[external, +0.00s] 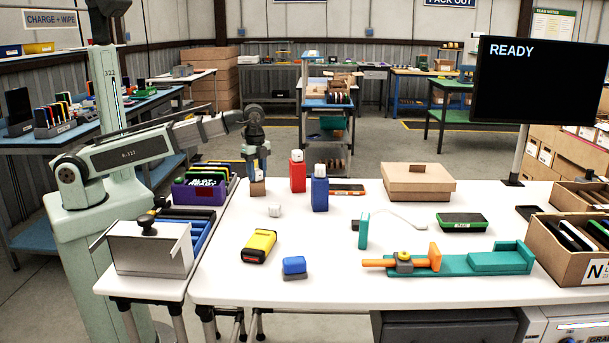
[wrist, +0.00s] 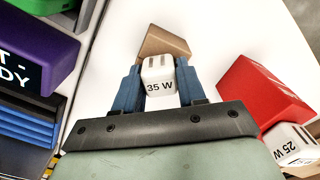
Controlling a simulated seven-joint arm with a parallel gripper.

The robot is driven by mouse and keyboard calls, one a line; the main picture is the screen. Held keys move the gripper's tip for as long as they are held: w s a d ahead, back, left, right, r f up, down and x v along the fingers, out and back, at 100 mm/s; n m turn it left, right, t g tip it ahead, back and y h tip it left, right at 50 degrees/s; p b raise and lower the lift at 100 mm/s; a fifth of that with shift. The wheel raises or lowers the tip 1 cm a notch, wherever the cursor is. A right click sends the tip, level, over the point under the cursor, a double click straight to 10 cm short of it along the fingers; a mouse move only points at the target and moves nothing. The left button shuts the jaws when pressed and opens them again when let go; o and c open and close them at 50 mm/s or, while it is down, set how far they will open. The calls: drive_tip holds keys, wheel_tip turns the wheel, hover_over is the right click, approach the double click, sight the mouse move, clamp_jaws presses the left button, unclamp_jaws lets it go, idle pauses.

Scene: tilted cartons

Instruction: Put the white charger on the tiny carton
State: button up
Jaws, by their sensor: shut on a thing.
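My gripper (external: 256,172) is at the back left of the white table. In the wrist view its two blue fingers (wrist: 158,82) are shut on a white charger (wrist: 160,77) marked 35 W, with its prongs pointing away from the wrist. The tiny carton (external: 257,188), small and brown, stands on the table directly under the fingers. It also shows just beyond the charger in the wrist view (wrist: 163,43). In the external view the fingers mostly hide the held charger. I cannot tell whether the charger touches the carton.
A red block (external: 297,175) with a white charger marked 25 W (wrist: 291,143) stands close right. A blue block (external: 319,194) with a white piece on top is beside it. Another white cube (external: 274,210) lies in front. A purple bin (external: 200,190) is left.

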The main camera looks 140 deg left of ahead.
sight(257, 170)
drive_tip(key=o, duration=1.1)
drive_tip(key=shift+f, duration=0.1)
wheel_tip(257, 170, up, 12)
drive_tip(key=shift+r, duration=0.2)
